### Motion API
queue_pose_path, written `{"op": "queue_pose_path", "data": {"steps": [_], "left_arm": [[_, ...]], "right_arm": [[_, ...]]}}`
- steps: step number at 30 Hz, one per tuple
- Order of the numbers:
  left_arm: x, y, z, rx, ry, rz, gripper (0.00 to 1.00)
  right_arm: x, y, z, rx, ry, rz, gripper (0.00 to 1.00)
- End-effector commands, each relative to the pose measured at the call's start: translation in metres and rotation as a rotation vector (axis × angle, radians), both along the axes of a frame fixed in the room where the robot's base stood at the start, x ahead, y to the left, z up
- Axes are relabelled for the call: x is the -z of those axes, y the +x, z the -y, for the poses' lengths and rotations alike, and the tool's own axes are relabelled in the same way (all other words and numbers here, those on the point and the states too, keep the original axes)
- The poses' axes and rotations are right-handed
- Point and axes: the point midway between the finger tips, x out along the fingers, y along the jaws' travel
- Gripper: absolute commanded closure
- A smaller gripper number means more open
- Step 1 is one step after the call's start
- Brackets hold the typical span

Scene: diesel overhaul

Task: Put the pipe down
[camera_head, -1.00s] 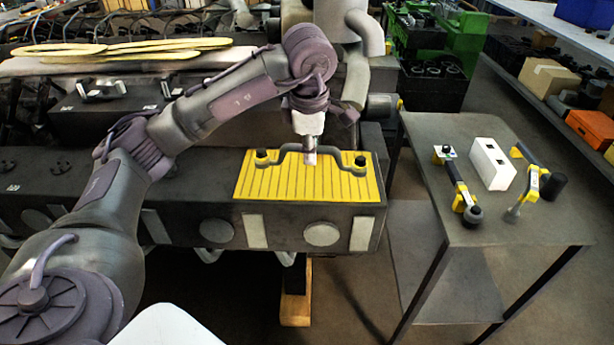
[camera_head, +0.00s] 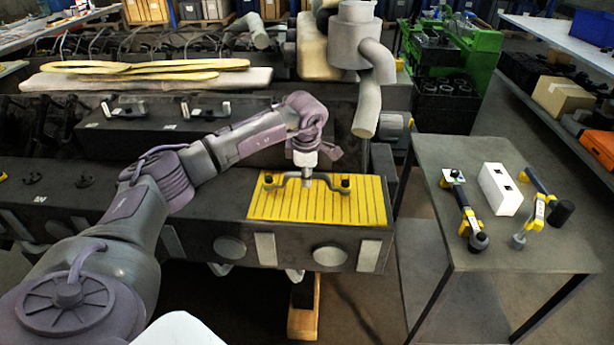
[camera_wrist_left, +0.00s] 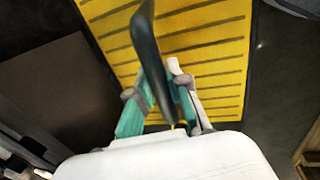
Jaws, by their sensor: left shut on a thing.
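The pipe (camera_head: 290,177) is a dark grey bent tube with a black fitting at each end. It lies lengthwise across the back part of a yellow mat with black stripes (camera_head: 318,209). I cannot tell whether it touches the mat. My left gripper (camera_head: 307,183) comes down from above and is shut on the pipe near its middle. In the left wrist view the pipe (camera_wrist_left: 146,40) runs up between the fingers (camera_wrist_left: 158,76), over the yellow mat (camera_wrist_left: 212,48). My right gripper is out of view.
The mat lies on a dark engine block (camera_head: 210,215). A large grey pipe (camera_head: 366,95) stands behind the mat. The front of the mat is clear.

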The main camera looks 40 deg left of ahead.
Motion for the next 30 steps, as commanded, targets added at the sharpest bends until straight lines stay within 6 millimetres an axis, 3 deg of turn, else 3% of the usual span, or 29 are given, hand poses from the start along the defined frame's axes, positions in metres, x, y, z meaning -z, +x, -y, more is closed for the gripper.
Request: {"op": "queue_pose_path", "data": {"steps": [3,15,16,20,30], "left_arm": [[0.01,0.001,0.0,-0.001,-0.001,0.003,1.0],[0.017,0.001,0.0,0.0,-0.001,0.004,1.0],[0.017,0.0,0.0,-0.001,0.0,0.002,0.78],[0.016,0.0,0.0,-0.001,0.0,0.002,0.58],[0.012,0.0,0.0,-0.001,-0.001,0.003,0.58]], "right_arm": [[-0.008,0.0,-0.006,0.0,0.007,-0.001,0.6],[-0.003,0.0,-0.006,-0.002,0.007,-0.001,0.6],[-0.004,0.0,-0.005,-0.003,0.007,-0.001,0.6],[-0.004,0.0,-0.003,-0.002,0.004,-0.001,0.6],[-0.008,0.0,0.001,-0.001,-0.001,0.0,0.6]]}}
